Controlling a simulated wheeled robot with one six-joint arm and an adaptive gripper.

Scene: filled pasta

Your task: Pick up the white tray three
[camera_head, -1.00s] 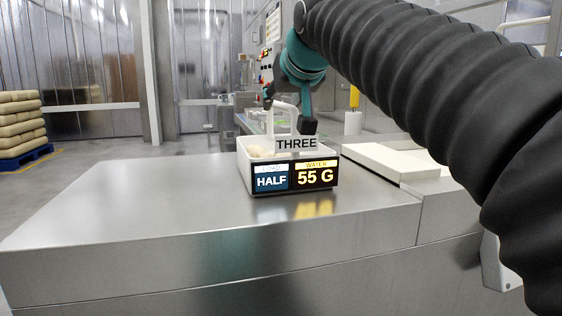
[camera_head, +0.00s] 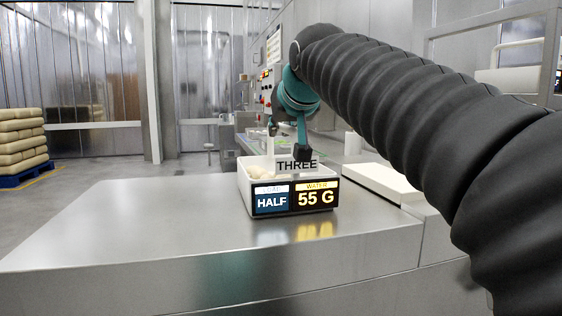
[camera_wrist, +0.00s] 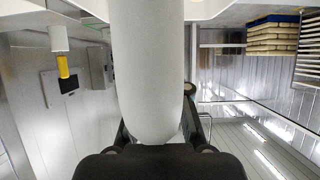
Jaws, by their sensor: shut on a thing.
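The white tray (camera_head: 245,192) marked THREE stands upright on the steel counter in the head view. Its front panel reads HALF and 55 G, and pale pieces of pasta (camera_head: 262,172) lie inside. My gripper (camera_head: 287,141) reaches down from behind and is shut on the tray's upright white handle, which it partly hides. In the wrist view the handle (camera_wrist: 147,70) fills the middle as a thick white bar between the dark fingers (camera_wrist: 160,135). The tray's base looks to be on the counter; I cannot see any clear gap.
The steel counter (camera_head: 130,235) is bare to the left of the tray. A flat white slab (camera_head: 380,182) lies to the right, under my arm. Machines with a control panel stand behind. Stacked sacks (camera_head: 22,138) on a blue pallet are far left.

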